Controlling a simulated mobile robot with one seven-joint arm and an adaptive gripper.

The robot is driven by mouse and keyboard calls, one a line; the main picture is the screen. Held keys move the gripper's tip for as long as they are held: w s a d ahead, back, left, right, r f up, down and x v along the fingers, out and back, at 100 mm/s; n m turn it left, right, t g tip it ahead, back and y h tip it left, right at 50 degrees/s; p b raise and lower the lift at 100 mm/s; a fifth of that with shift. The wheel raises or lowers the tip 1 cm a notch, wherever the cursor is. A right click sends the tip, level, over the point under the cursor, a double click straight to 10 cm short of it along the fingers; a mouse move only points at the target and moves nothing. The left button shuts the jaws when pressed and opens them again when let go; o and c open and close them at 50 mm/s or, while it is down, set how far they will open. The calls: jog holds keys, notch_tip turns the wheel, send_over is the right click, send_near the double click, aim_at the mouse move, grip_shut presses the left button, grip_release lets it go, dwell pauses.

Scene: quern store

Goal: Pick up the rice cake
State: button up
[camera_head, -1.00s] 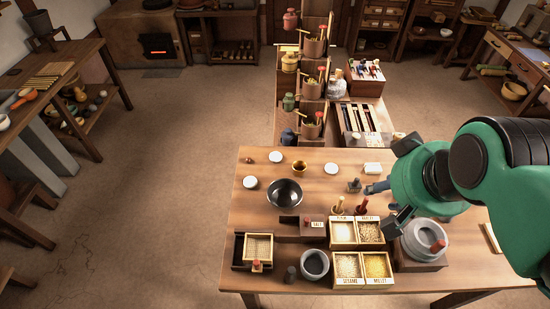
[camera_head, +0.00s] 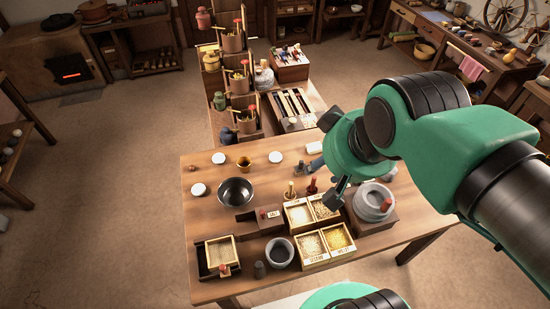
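Several small pale objects lie on the wooden table (camera_head: 300,170). Three are white round discs: one at the back left (camera_head: 218,158), one at the back middle (camera_head: 275,157) and one at the left (camera_head: 199,189). A white block (camera_head: 314,147) lies at the back right, near my gripper. I cannot tell for sure which is the rice cake; the discs look most like it. My gripper (camera_head: 324,181) is over the right part of the table, its two fingers spread apart. I see nothing between them.
A black bowl (camera_head: 235,191) stands left of centre. Grain boxes (camera_head: 313,246), a stone mortar (camera_head: 279,252) and a quern (camera_head: 373,201) crowd the front and right. A stepped rack of pots (camera_head: 238,92) stands behind. The table's left back is fairly clear.

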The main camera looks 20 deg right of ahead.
jog(key=shift+o, duration=0.3)
jog(key=o, duration=0.5)
jog(key=shift+o, duration=0.2)
